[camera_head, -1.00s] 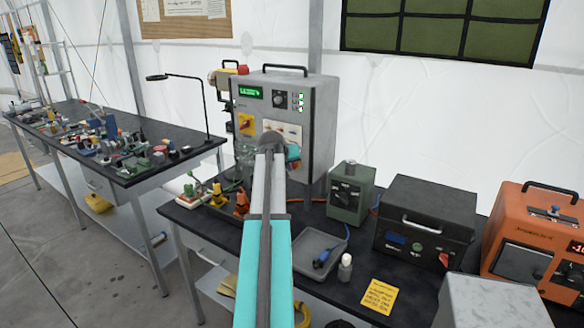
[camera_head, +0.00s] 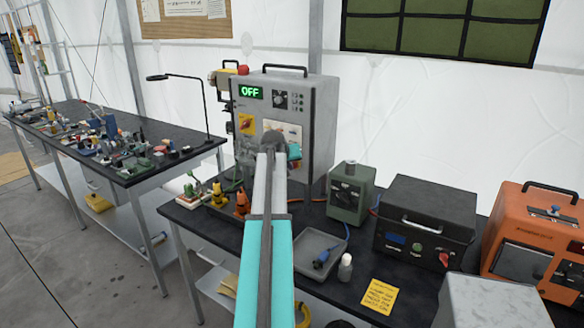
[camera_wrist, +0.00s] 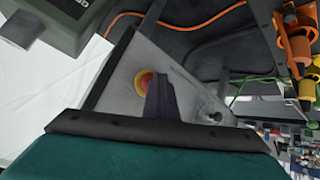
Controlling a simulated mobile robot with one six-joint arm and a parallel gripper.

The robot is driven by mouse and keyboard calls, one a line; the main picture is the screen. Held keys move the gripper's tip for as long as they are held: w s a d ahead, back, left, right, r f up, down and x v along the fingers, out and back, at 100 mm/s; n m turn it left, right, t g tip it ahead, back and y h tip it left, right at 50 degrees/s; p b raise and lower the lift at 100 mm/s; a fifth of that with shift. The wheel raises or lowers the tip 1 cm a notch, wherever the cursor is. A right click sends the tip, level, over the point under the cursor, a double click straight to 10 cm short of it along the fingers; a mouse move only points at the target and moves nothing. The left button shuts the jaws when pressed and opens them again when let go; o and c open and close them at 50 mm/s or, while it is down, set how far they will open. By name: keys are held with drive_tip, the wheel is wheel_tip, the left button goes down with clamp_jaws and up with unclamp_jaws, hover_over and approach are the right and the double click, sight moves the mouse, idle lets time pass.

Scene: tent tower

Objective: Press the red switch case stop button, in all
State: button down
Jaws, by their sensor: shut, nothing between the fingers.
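The switch case (camera_head: 318,125) is a grey cabinet at the back of the dark bench. Its green display (camera_head: 251,93) reads OFF. In the wrist view, the red stop button (camera_wrist: 144,82) sits in a yellow ring on the case's grey panel (camera_wrist: 118,92). My gripper (camera_wrist: 158,82) is shut and empty, its dark fingers beside and partly over the button. I cannot tell whether they touch it. In the head view, my arm hides the button, and only a teal part of the gripper shows by the lower front of the case.
A green box (camera_head: 349,202), a grey tray (camera_head: 318,236), a black case (camera_head: 428,212) and an orange unit (camera_head: 545,220) stand to the right. Yellow and orange items (camera_head: 219,194) lie left of my arm. An orange cable (camera_wrist: 190,78) crosses the bench. A cluttered table (camera_head: 175,173) is at left.

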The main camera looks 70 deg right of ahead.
idle(0.3)
drive_tip(key=shift+w+a, duration=0.25)
drive_tip(key=shift+a, duration=0.65)
drive_tip(key=shift+a, duration=0.1)
drive_tip(key=a, duration=0.2)
drive_tip(key=w+a, duration=0.1)
drive_tip(key=a, duration=0.1)
drive_tip(key=shift+w+a, duration=0.15)
drive_tip(key=shift+a, duration=0.2)
idle(0.9)
